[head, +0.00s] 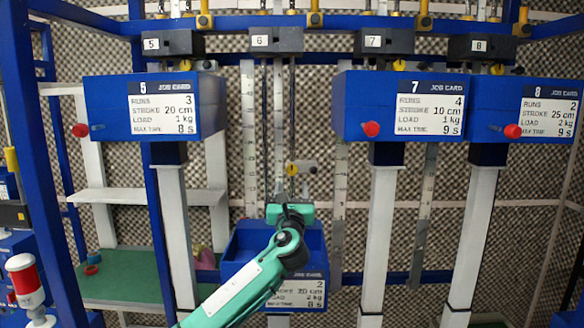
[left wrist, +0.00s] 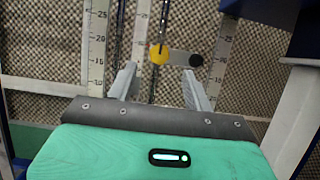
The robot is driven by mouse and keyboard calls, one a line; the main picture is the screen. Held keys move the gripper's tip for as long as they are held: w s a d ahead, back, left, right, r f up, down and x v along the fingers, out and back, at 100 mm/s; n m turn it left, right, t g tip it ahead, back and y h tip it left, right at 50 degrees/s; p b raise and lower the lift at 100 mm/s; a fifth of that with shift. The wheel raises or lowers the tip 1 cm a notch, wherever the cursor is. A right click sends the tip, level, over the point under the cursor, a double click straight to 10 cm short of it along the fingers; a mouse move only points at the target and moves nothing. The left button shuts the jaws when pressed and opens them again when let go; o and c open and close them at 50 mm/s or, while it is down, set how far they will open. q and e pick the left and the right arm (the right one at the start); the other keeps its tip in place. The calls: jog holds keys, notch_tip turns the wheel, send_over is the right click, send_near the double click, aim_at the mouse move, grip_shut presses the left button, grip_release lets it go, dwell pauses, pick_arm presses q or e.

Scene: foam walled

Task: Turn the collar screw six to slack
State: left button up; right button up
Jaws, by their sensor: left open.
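The lane under the black block marked 6 (head: 276,40) has thin dark vertical rods between ruled white strips. On a rod sits a yellow collar (head: 292,168) with a short grey bar to its right, ending in a dark round knob (head: 313,169). The left wrist view shows the collar (left wrist: 159,54) and the black knob (left wrist: 196,60) just beyond the fingertips. I cannot tell which part is the screw or how it is turned. My left gripper (head: 290,196) is just below the collar; its fingers (left wrist: 160,74) are open and empty. My right gripper is out of view.
Blue boxes with job cards 5 (head: 106,105), 7 (head: 370,105) and 8 (head: 490,105) flank the lane, each with a red knob.

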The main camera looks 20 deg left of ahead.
aim_at(292, 171)
pick_arm(q)
jog(key=p+x, duration=0.1)
jog(key=x, duration=0.4)
jog(key=shift+w+a+r+p, duration=0.1)
jog(key=shift+w+p, duration=0.3)
jog(key=shift+w+a+r, duration=0.2)
jog(key=shift+w+r, duration=0.05)
jog(key=shift+w, duration=0.4)
jog(key=shift+w+a+p, duration=0.15)
jog(key=shift+w+p, duration=0.15)
jog(key=shift+w, duration=0.1)
jog(key=shift+s, duration=0.1)
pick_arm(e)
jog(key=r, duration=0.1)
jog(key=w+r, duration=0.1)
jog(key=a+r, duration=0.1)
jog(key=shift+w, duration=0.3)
pick_arm(q)
jog(key=c, duration=0.9)
jog(key=shift+c, duration=0.3)
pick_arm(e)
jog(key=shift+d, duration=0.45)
